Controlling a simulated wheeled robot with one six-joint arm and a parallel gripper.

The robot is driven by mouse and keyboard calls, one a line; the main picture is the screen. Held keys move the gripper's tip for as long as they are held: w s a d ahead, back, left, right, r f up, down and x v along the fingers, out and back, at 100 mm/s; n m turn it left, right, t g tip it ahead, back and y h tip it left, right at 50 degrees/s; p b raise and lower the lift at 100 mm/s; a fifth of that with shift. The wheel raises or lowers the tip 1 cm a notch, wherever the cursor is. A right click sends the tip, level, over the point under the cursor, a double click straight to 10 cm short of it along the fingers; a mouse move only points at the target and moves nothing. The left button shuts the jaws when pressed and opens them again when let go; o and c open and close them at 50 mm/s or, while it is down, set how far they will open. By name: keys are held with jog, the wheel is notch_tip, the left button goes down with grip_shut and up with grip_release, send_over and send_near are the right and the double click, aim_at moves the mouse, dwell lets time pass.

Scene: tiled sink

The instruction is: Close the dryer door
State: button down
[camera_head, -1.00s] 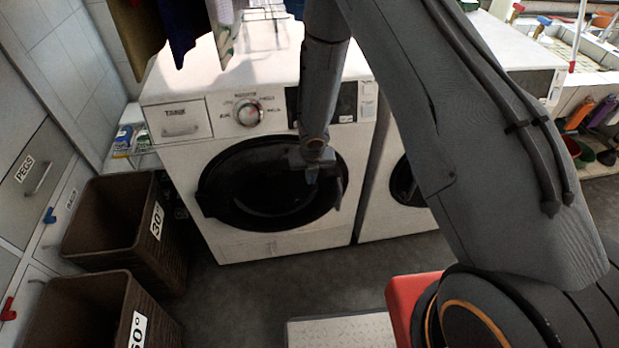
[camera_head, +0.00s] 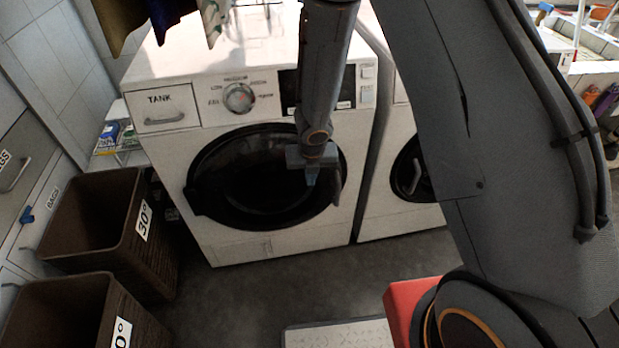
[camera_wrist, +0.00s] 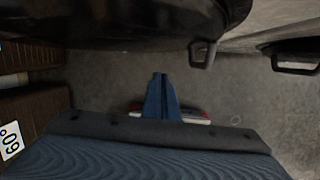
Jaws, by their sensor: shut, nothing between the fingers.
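The dryer (camera_head: 157,78) is a white machine with a TANK drawer and a dial, in the middle left of the head view. Its round black door (camera_head: 215,190) lies at or close to its front; I cannot tell whether it is flush. The door's dark underside (camera_wrist: 130,28) and its handle (camera_wrist: 203,52) show at the top of the wrist view. My gripper (camera_head: 311,178) is in front of the door's right part, fingers down. Its blue-grey fingertips (camera_wrist: 161,80) are together and empty in the wrist view. My wrist hides part of the door; contact is unclear.
Brown baskets labelled 30° (camera_head: 92,195) and, partly cut off, another (camera_head: 60,310) stand at the left. A second white machine (camera_head: 392,140) stands close on the right. Clothes (camera_head: 165,14) hang above the dryer. Grey floor (camera_head: 240,300) is open in front.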

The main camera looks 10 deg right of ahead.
jog(key=p+v, duration=0.7)
jog(key=v, duration=0.2)
jog(key=shift+s+r, duration=0.2)
jog(key=s+d+r+m+h, duration=0.1)
jog(key=s+d+r+m, duration=0.1)
jog(key=d+r+m, duration=0.55)
jog(key=s+d+r+m, duration=0.25)
jog(key=r+m, duration=0.25)
jog(key=m, duration=0.5)
jog(key=s+d+r+m+g+y+b, duration=0.1)
jog(key=s+d+r+m, duration=0.1)
jog(key=s+r+m, duration=0.5)
jog(key=s+m, duration=0.5)
jog(key=m, duration=0.6)
jog(key=shift+s+d+r, duration=0.15)
jog(key=shift+s, duration=0.25)
